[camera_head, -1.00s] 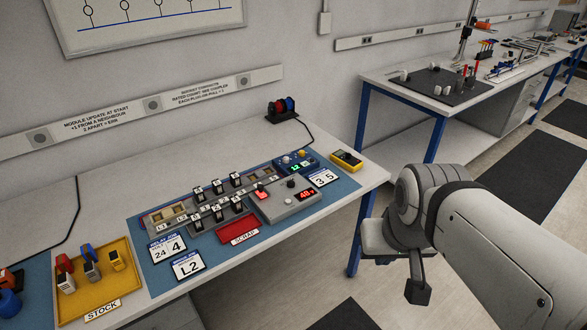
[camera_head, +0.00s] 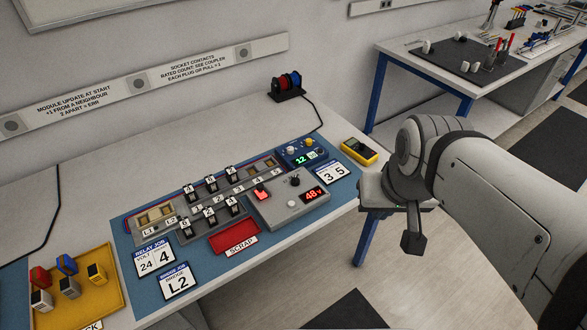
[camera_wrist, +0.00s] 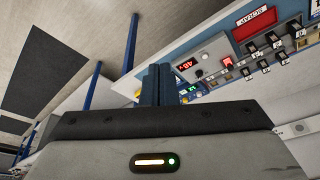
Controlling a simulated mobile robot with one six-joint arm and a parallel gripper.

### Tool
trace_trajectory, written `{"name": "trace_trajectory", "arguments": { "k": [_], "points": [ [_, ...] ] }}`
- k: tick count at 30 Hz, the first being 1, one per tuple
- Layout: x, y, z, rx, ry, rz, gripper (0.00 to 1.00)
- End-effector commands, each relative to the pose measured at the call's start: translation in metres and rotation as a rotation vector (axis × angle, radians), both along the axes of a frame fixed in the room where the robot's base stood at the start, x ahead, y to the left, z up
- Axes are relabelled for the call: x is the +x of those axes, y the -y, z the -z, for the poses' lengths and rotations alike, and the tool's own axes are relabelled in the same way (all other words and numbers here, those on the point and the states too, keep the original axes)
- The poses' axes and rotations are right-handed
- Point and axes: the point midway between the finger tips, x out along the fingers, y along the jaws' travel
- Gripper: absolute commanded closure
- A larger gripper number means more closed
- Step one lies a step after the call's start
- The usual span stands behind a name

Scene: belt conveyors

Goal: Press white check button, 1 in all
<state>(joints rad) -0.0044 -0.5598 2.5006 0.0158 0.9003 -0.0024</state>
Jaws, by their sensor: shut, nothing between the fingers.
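A blue unit (camera_head: 303,156) stands at the back right of the blue mat, with a green display reading 12, a white round button (camera_head: 290,150) and a yellow one (camera_head: 309,141) on top. A grey box (camera_head: 280,212) in front of it has a red display reading 48, a black knob, a lit red switch and a pale round button (camera_head: 292,204). No label shows which white button is the check button. My gripper (camera_head: 413,243) is shut and empty, right of the bench's front edge, apart from both units. In the wrist view my shut fingers (camera_wrist: 158,85) partly cover the bench scene.
A relay rail (camera_head: 200,205) with several plugs lies left of the grey box. A red scrap tray (camera_head: 234,238), job cards (camera_head: 155,257) and a yellow stock tray (camera_head: 105,290) lie around it. A yellow meter (camera_head: 360,151) sits at the right bench edge.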

Motion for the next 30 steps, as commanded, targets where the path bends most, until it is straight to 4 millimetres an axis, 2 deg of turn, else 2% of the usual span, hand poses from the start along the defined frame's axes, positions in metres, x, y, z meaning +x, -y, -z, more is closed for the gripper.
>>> {"name": "trace_trajectory", "arguments": {
  "k": [5,8,12,16,21,24,27,30],
  "points": [
    [0.025,-0.036,0.018,0.181,-0.040,0.054,1.00],
    [0.053,-0.068,0.032,0.361,-0.076,0.153,1.00],
    [0.102,-0.110,0.054,0.609,-0.129,0.351,1.00],
    [0.151,-0.136,0.081,0.801,-0.173,0.582,1.00],
    [0.208,-0.151,0.128,0.974,-0.217,0.915,1.00],
    [0.231,-0.152,0.156,1.029,-0.231,1.083,1.00],
    [0.246,-0.151,0.177,1.061,-0.238,1.209,1.00],
    [0.254,-0.149,0.190,1.076,-0.239,1.286,1.00]
  ]
}}
